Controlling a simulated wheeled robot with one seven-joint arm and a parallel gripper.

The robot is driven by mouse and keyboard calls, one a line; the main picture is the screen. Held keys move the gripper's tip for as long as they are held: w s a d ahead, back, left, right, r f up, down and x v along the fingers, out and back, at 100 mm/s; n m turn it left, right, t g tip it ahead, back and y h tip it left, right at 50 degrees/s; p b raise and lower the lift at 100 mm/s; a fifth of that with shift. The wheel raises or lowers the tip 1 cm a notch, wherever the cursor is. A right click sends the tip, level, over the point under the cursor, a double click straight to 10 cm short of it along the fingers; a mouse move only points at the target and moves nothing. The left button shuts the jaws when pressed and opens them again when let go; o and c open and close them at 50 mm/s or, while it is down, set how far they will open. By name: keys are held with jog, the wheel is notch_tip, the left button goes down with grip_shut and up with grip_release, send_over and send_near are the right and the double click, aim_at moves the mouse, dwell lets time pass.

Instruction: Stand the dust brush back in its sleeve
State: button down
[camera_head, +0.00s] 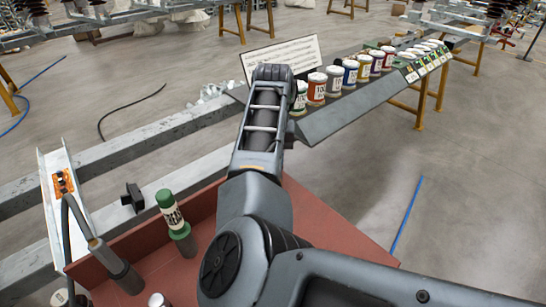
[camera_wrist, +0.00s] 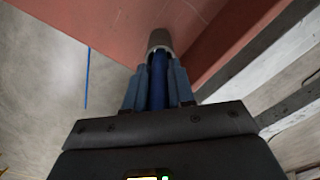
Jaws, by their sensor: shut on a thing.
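In the wrist view my gripper (camera_wrist: 158,72) is shut on a dark blue shaft, which I take to be the dust brush (camera_wrist: 158,88). A grey-brown round end (camera_wrist: 160,40) shows just beyond the fingertips, over the red-brown tray. I cannot tell whether it is the brush's head or the sleeve's mouth. In the head view my own arm hides the gripper and brush. A dark upright tube (camera_head: 126,279) stands in the tray's left part with a grey corded tool in it. I cannot pick out the sleeve for certain.
The red-brown tray (camera_head: 325,228) also holds a green-capped bottle (camera_head: 172,210) and a silver cylinder (camera_head: 158,299). A row of labelled jars (camera_head: 317,88) stands on a grey ledge behind. Grey beams (camera_head: 110,150) run along the left. A black cable lies on the floor.

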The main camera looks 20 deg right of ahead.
dwell(0.3)
jog(key=c, duration=0.9)
grip_release()
jog(key=shift+r+b, duration=0.4)
jog(key=shift+r, duration=3.45)
